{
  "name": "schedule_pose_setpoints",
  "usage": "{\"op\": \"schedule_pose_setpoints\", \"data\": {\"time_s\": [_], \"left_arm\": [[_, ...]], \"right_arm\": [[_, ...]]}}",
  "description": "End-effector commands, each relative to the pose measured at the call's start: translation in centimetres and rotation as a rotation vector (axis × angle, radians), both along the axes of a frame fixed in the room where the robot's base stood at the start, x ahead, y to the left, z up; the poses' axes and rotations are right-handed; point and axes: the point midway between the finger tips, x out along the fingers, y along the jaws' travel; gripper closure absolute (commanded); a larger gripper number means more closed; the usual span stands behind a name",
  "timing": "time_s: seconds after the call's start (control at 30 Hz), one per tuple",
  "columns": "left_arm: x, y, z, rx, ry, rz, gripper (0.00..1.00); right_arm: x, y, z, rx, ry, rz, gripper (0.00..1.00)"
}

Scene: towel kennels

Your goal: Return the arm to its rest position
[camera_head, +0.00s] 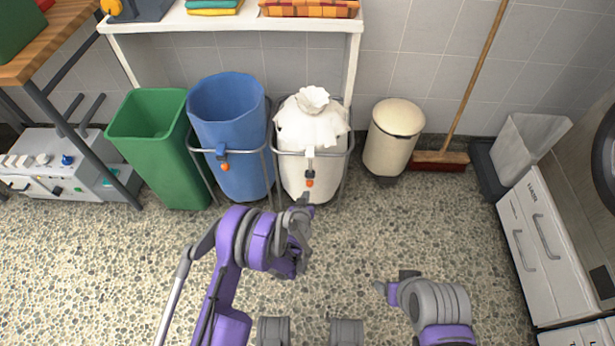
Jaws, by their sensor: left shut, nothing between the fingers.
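My left arm, purple and grey, comes in from the lower left and reaches up the middle of the view. Its gripper (304,203) is shut and empty, in front of the stand that holds the white tied bag (312,128). I cannot tell whether it touches the stand. My right arm is low at the right, bent over the bare floor. Its gripper (381,288) shows only in part, pointing left, and I cannot tell whether its fingers are open.
A green bin (165,165) and a blue bin (228,115) stand left of the bag. A cream pedal bin (392,140), a broom (440,160) and white drawers (545,250) are to the right. A shelf (230,20) with folded towels is above. The pebbled floor in front is clear.

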Motion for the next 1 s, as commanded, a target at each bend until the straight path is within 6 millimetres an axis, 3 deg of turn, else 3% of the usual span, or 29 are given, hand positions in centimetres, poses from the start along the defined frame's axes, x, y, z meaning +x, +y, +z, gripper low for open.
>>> {"op": "schedule_pose_setpoints", "data": {"time_s": [0.23, 0.37, 0.53, 0.67, 0.87, 1.0], "left_arm": [[0.0, 0.1, 0.3, 0.001, 0.001, 0.000, 1.00], [0.2, 0.9, 2.1, 0.012, 0.018, 0.010, 1.00], [-0.3, 3.5, 7.7, 0.044, 0.086, 0.037, 1.00], [-2.0, 5.8, 12.4, 0.071, 0.152, 0.054, 1.00], [-6.4, 9.0, 18.7, 0.104, 0.256, 0.068, 1.00], [-10.8, 10.9, 22.2, 0.120, 0.329, 0.067, 1.00]], "right_arm": [[0.0, 0.0, 0.0, 0.000, 0.000, 0.000, 0.31], [0.0, 0.0, 0.0, 0.000, 0.000, 0.000, 0.31], [0.0, 0.0, 0.0, 0.000, 0.000, 0.000, 0.31], [0.0, 0.0, 0.0, 0.000, 0.000, 0.000, 0.31], [0.0, 0.0, 0.0, 0.000, 0.000, 0.000, 0.31], [0.0, 0.0, 0.0, 0.000, 0.000, 0.000, 0.31]]}}
